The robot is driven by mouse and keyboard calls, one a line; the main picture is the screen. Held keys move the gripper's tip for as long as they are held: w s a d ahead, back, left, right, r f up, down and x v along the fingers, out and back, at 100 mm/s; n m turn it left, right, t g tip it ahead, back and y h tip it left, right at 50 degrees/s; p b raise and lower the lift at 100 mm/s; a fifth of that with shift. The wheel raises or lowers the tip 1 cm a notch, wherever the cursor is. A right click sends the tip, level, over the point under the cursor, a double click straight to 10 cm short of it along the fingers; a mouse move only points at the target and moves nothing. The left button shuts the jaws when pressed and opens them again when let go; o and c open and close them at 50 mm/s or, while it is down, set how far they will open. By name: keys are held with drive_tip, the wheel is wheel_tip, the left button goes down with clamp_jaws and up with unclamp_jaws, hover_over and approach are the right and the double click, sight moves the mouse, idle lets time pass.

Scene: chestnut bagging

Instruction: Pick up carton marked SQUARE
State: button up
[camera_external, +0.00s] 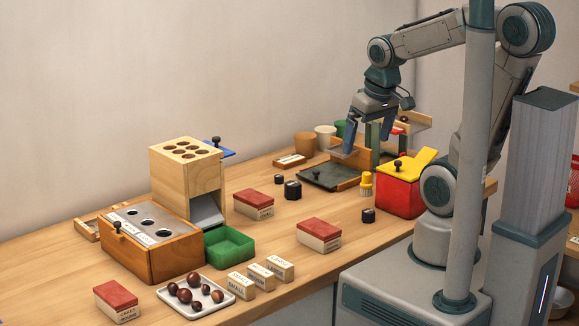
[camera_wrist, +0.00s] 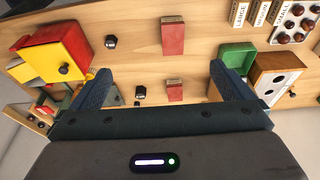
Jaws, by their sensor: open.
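Three red-topped cartons show in the external view. One (camera_external: 253,199) lies beside the wooden tower, one (camera_external: 319,232) lies nearer the front edge, and one (camera_external: 117,299) at the front left seems to read CAKES ROUND. The labels on the other two are too small to read, so I cannot tell which is marked SQUARE. The wrist view shows two red tops, one upper (camera_wrist: 173,38) and one lower (camera_wrist: 174,90), between the finger lines. My gripper (camera_external: 368,148) is open and empty, high above the back right of the table; its fingers (camera_wrist: 161,76) are spread wide.
A wooden tower (camera_external: 165,180), a holed box (camera_external: 141,262), a green tray (camera_external: 230,246) and a chestnut tray (camera_external: 225,280) stand left. Small labelled blocks (camera_external: 261,276) are in front. A red box with yellow lid (camera_external: 398,196) stands right. Black weights (camera_external: 292,190) sit mid-table.

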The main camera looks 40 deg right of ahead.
drive_tip(key=m+g+h+b, duration=0.25)
drive_tip(key=m+b, duration=0.55)
drive_tip(key=m, duration=1)
hover_over(319, 226)
drive_tip(key=shift+y, duration=0.35)
wheel_tip(319, 226, down, 20)
drive_tip(key=shift+a+f, duration=0.1)
drive_tip(key=shift+f, duration=2.65)
drive_tip(key=c, duration=0.8)
